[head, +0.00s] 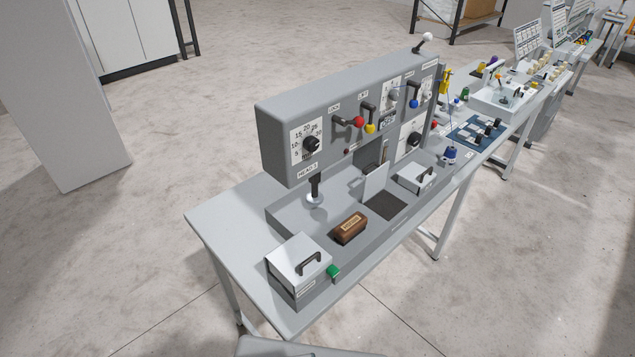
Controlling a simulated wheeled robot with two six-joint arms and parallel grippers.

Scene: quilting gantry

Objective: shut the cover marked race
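A grey machine housing (290,110) stands on a long table. On its bed, a white plate (376,184) stands upright at the back edge of a dark square opening (386,205) and looks like a raised cover. To its right, a white cover with a dark handle (414,178) lies flat. At the near left, another white cover with a black handle (298,256) lies on a grey box. The lettering is too small for me to tell which cover is marked race. Neither of my grippers is in view.
A brown block with a label (348,228) lies left of the opening. Knobs and coloured levers line the housing front. A blue spool (450,155) stands to the right. The table's left end (215,215) is clear.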

